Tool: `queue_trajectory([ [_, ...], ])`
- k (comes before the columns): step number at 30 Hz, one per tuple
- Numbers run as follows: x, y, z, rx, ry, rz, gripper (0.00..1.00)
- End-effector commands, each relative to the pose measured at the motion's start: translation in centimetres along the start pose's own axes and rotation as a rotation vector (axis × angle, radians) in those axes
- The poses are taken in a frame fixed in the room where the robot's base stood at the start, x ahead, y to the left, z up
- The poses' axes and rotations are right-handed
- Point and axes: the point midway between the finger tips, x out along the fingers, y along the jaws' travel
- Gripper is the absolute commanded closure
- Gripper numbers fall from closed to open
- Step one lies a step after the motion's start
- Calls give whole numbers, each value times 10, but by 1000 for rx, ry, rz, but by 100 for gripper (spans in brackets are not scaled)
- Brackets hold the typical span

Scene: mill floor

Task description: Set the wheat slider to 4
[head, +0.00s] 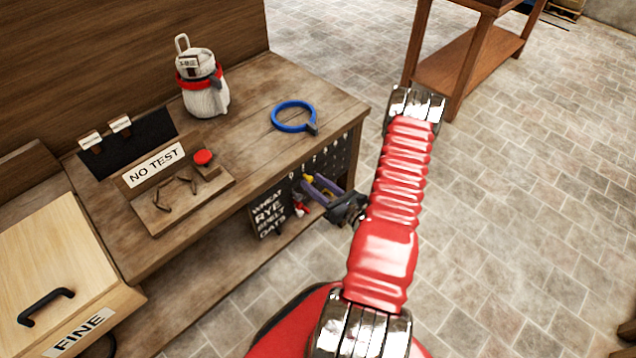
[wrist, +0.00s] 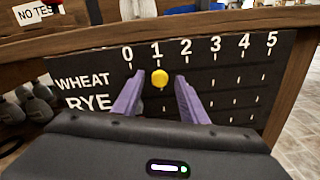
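The dark slider board (wrist: 85,65) stands upright under the bench top, with numbers 0 to 5 above and the row names WHEAT and RYE at left. The yellow wheat knob (wrist: 160,78) sits under the 1; it also shows small in the head view (head: 308,177). My gripper (wrist: 158,90) faces the board with its purple fingers apart, one on each side of the knob. I cannot tell whether either finger touches it. The lower rows are partly hidden behind my gripper in the wrist view.
The wooden bench (head: 250,88) carries a white jug with a red band (head: 205,90), a blue ring (head: 293,116) and a NO TEST board with a red button (head: 203,157). A box marked FINE (head: 50,265) stands at left.

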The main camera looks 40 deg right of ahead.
Motion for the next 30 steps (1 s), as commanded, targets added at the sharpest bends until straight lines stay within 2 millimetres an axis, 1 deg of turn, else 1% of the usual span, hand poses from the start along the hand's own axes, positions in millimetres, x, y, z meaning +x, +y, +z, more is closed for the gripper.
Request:
queue_trajectory([
  [8, 1, 0, 0, 0, 0, 0, 61],
  [11, 1, 0, 0, 0, 0, 0, 67],
  [25, 1, 0, 0, 0, 0, -1, 100],
  [30, 0, 0, 0, 0, 0, -1, 100],
])
